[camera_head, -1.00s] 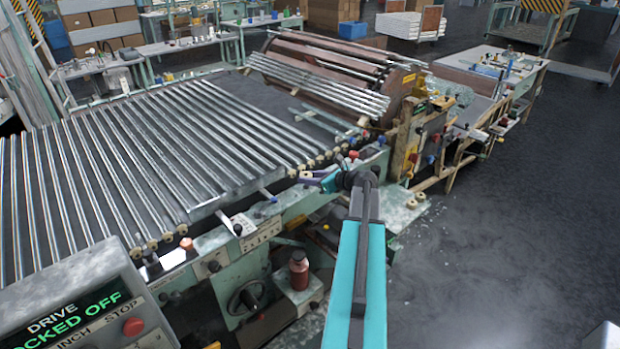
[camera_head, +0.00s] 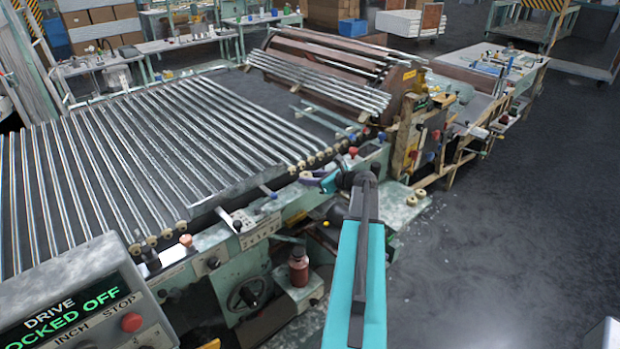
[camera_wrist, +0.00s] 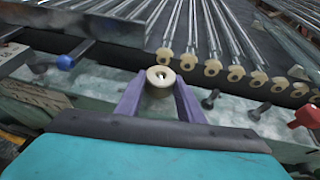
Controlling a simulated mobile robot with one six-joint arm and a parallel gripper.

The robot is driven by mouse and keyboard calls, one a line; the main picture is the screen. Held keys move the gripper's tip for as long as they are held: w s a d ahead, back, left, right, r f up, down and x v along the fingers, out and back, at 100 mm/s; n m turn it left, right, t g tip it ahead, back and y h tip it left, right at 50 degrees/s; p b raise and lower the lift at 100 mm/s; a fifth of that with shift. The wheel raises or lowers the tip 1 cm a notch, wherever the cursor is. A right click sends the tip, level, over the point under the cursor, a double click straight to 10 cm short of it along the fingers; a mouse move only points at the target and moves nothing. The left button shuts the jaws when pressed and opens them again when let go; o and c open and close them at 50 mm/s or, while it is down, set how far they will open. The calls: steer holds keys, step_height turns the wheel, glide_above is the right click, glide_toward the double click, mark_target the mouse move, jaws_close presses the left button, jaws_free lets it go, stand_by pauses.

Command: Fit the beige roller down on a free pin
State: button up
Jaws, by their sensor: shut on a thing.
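My gripper (camera_wrist: 160,92) has two purple fingers, shut on a small beige roller (camera_wrist: 161,75) with a dark hole in its end. In the head view my gripper (camera_head: 316,180) is beside the near edge of the machine bed, close to the rollers there. In the wrist view a row of similar beige rollers (camera_wrist: 236,73) sits at the ends of the metal tubes, just beyond the held one. I cannot tell whether the held roller touches anything. No free pin can be made out for certain.
Dark pegs or levers (camera_wrist: 210,98), a blue knob (camera_wrist: 65,62) and a red knob (camera_wrist: 305,115) stick out near the bed's edge. A grey metal bar (camera_wrist: 105,28) lies to the left. Two loose beige rollers (camera_head: 412,200) lie on a lower plate. Open floor is at right.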

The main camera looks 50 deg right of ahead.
steer(key=shift+f, duration=0.5)
steer(key=o, duration=1.1)
steer(key=shift+o, duration=0.2)
steer(key=shift+s, duration=0.15)
steer(key=b+v, duration=0.4)
steer(key=v, duration=0.9)
steer(key=shift+s+r, duration=0.2)
steer(key=shift+s, duration=0.05)
